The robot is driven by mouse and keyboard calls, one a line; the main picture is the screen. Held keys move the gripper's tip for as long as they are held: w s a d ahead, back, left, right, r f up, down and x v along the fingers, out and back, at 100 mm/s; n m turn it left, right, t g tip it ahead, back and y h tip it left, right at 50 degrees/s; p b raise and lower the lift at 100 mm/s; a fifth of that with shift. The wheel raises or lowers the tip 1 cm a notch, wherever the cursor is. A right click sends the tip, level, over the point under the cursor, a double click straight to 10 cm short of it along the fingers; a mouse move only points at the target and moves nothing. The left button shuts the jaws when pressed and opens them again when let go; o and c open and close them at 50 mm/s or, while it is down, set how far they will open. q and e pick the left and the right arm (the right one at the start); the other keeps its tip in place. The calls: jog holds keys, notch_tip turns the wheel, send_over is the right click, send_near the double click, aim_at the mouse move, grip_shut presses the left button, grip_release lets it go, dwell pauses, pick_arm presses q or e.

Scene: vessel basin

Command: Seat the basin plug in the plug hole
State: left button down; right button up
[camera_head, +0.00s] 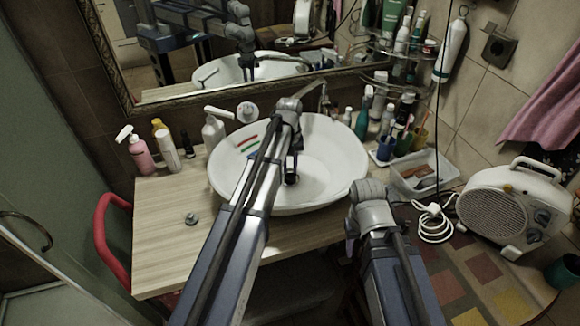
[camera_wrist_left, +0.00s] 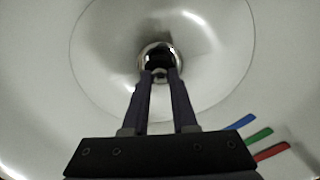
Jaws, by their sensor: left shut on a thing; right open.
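The white basin (camera_head: 335,165) stands on the wooden counter. My left gripper (camera_head: 291,180) reaches down into the bowl, its fingers pointing at the bottom. In the left wrist view the left gripper (camera_wrist_left: 160,76) is nearly closed on a small grey piece, the basin plug (camera_wrist_left: 160,74), mostly hidden between the fingertips. The plug hole (camera_wrist_left: 158,53), a chrome ring with a dark middle, lies just beyond the fingertips. Whether plug and ring touch I cannot tell. My right arm shows at lower right in the head view; its gripper is out of sight.
A small grey knob-like piece (camera_head: 191,218) lies on the bare counter (camera_head: 165,250). Bottles stand left and right of the basin. A white tray (camera_head: 424,172) and a fan heater (camera_head: 515,208) are at right. Red, green and blue strips (camera_head: 247,142) mark the basin wall.

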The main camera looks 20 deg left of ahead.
aim_at(290, 168)
pick_arm(q)
jog(key=shift+f+b, duration=1.15)
jog(key=c, duration=0.6)
grip_release()
jog(key=shift+r, duration=0.1)
jog(key=shift+r, duration=0.15)
jog(key=r+p, duration=0.3)
jog(key=p, duration=0.1)
jog(key=r+p, duration=0.4)
jog(key=shift+w+r, duration=0.2)
jog(key=shift+r, duration=0.1)
